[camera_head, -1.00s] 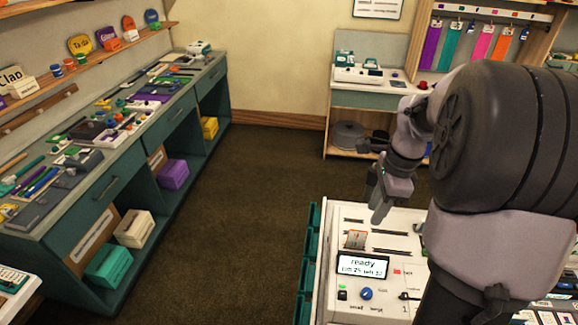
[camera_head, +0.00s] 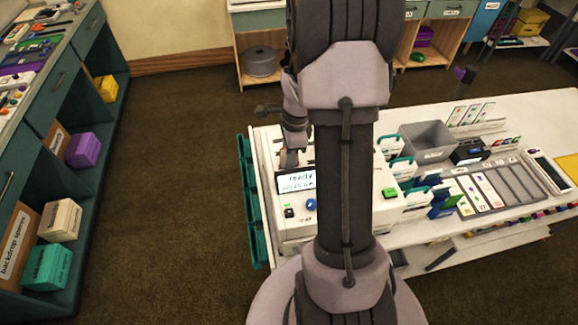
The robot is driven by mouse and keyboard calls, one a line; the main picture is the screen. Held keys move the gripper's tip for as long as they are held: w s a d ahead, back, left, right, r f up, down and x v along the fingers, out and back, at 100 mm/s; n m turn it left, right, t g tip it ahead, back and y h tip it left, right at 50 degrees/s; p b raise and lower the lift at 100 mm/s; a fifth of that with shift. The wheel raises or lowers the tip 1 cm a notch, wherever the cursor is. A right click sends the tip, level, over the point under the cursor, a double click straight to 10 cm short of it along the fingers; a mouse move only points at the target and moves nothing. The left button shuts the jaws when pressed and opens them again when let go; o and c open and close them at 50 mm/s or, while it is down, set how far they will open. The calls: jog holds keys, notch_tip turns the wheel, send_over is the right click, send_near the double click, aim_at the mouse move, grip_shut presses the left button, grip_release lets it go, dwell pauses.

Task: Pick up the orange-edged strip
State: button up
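My gripper (camera_head: 290,158) hangs over the back left of a white machine (camera_head: 292,236) with a small lit screen (camera_head: 296,181). My arm covers much of the machine, and the fingertips are too small and dark to tell open from shut. I cannot make out an orange-edged strip for certain. A grey slotted tray (camera_head: 510,187) to the right holds several pale strips with coloured ends, such as a pink-marked one (camera_head: 488,190). Their edge colours are too small to read.
A white table (camera_head: 545,108) runs to the right with a grey bin (camera_head: 427,142), card holders (camera_head: 401,168) and a dark-screened device (camera_head: 552,172). Teal bins (camera_head: 252,205) line the machine's left side. A teal counter (camera_head: 60,95) stands far left, with open floor between.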

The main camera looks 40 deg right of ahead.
jog(key=shift+w+f, duration=0.1)
jog(key=shift+f, duration=0.35)
grip_shut()
jog(key=shift+r, duration=0.1)
notch_tip(320, 180, up, 10)
jog(key=shift+p, duration=1.05)
